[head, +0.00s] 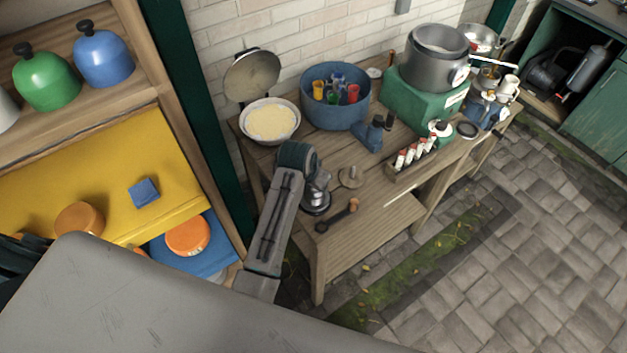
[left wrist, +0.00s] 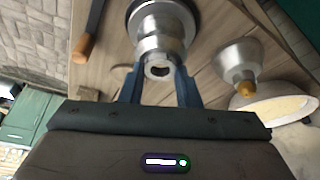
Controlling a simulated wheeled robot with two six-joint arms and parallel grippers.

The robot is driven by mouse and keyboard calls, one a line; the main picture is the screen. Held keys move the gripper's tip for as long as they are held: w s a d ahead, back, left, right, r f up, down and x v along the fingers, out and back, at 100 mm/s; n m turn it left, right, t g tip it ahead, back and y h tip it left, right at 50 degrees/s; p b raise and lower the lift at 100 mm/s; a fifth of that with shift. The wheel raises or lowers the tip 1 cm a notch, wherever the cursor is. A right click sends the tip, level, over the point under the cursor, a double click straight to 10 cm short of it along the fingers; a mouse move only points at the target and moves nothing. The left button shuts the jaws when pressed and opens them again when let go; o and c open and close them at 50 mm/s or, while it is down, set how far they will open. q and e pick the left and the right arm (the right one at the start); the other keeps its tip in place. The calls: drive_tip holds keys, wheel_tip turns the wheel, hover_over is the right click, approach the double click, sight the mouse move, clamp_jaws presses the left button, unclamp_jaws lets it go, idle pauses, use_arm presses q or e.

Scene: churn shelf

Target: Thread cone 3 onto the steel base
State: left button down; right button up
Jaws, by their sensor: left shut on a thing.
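My left gripper (head: 316,186) is over the near left part of the wooden workbench. In the left wrist view its two fingers (left wrist: 160,85) are shut on a shiny stepped steel piece (left wrist: 158,42), which may be cone 3. Directly beyond that piece is a wide round steel part with a dark rim (left wrist: 163,14), possibly the steel base; it also shows in the head view (head: 317,208). I cannot tell whether the two are joined. A separate steel cone with a golden tip (left wrist: 238,62) stands to the right in the left wrist view. My right gripper is not in view.
A grey disc with an upright stub (head: 350,178) and a wooden-handled tool (head: 338,216) lie close to my gripper. Behind are a pale-filled bowl (head: 271,121), a blue tub (head: 334,110) and a blue block (head: 369,136). A rack of jars (head: 412,163) stands right.

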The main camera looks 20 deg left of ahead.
use_arm(q)
drive_tip(key=shift+f, duration=0.55)
drive_tip(key=c, duration=0.7)
unclamp_jaws()
drive_tip(key=shift+r, duration=2.8)
